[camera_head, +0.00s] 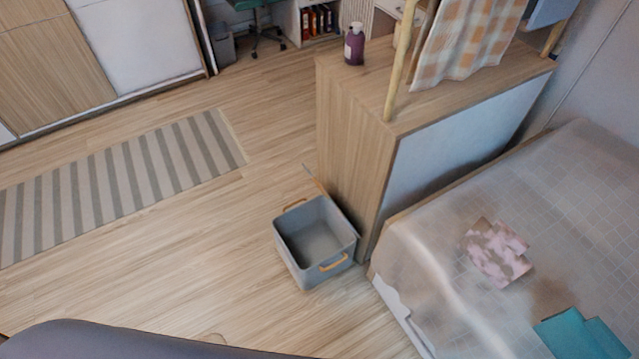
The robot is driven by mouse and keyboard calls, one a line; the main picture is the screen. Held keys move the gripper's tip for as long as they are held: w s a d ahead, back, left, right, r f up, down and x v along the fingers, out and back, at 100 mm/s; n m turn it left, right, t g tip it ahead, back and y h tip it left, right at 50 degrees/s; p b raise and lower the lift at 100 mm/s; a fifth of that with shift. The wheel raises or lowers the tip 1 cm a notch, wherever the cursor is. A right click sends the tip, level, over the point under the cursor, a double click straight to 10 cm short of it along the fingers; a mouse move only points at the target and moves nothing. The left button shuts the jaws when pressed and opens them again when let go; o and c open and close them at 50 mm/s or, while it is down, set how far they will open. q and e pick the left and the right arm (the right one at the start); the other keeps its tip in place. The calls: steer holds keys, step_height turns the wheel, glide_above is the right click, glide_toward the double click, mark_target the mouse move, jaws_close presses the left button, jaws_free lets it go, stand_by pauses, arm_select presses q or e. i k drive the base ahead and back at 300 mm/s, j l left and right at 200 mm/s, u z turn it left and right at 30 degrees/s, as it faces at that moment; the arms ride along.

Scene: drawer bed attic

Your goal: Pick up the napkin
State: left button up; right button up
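A pink and white patterned cloth (498,252) lies on the bed at the right of the head view. It looks like a folded napkin. A teal cloth (580,335) lies nearer on the same bed, partly cut off by the bottom edge. A checkered orange and white cloth (466,40) hangs above the wooden cabinet. I cannot tell for sure which cloth is the napkin. Neither of my grippers is in view.
The bed (440,285) has a pale cover. A grey bin (318,275) with yellow handles, seemingly empty, stands on the floor beside the wooden cabinet (345,130). A purple bottle (354,46) stands on the cabinet. A striped rug (120,180) lies left; floor around it is clear.

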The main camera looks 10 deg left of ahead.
mark_target(495, 250)
steer(key=l+z, duration=0.1)
steer(key=z, duration=1.2)
